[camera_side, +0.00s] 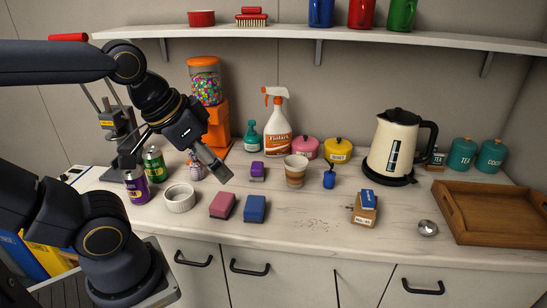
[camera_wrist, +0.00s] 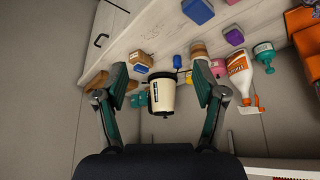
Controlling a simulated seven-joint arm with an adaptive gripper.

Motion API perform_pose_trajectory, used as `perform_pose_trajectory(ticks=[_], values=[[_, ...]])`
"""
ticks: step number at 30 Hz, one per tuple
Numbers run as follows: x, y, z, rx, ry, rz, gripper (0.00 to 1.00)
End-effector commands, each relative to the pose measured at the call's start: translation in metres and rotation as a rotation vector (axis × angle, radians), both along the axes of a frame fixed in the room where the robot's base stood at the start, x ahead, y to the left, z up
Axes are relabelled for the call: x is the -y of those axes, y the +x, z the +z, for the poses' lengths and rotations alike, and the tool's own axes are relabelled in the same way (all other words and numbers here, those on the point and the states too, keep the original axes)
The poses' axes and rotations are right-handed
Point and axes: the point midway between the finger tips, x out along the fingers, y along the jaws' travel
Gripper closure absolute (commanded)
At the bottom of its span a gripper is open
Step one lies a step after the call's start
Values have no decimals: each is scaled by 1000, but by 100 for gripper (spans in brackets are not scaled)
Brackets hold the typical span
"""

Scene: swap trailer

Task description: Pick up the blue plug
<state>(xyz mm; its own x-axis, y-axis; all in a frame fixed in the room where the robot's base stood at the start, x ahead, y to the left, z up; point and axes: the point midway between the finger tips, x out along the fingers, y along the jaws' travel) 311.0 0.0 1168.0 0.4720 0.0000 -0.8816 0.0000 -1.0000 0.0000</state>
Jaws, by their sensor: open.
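The blue plug (camera_side: 329,179) appears to be the small blue piece with a thin dark upper part, standing on the counter right of the striped cup. In the wrist view a small blue piece (camera_wrist: 177,61) that looks like it shows beyond the fingers, near the kettle. My gripper (camera_side: 175,164) is open and empty, raised above the left part of the counter, well left of the plug. In the wrist view its two teal fingers (camera_wrist: 160,76) are spread wide, with nothing held between them.
The striped cup (camera_side: 296,171) stands just left of the plug, and the cream kettle (camera_side: 391,145) behind right. Pink (camera_side: 222,205) and blue (camera_side: 255,209) blocks lie in front left. A wooden tray (camera_side: 456,218) sits at right. The front middle counter is mostly clear; a shelf (camera_side: 300,31) runs overhead.

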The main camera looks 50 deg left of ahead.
Motion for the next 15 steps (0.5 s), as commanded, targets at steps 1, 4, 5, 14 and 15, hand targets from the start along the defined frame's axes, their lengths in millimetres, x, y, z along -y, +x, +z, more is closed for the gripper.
perform_pose_trajectory(ticks=[1, 4, 5, 14, 15], values=[[0, 0, 0, 2, -1, 3, 30], [0, 13, 18, 62, -9, 15, 30], [0, 19, 27, 87, -12, 18, 30], [-14, 159, 91, 167, -46, 92, 30], [-17, 182, 90, 161, -49, 103, 30]])
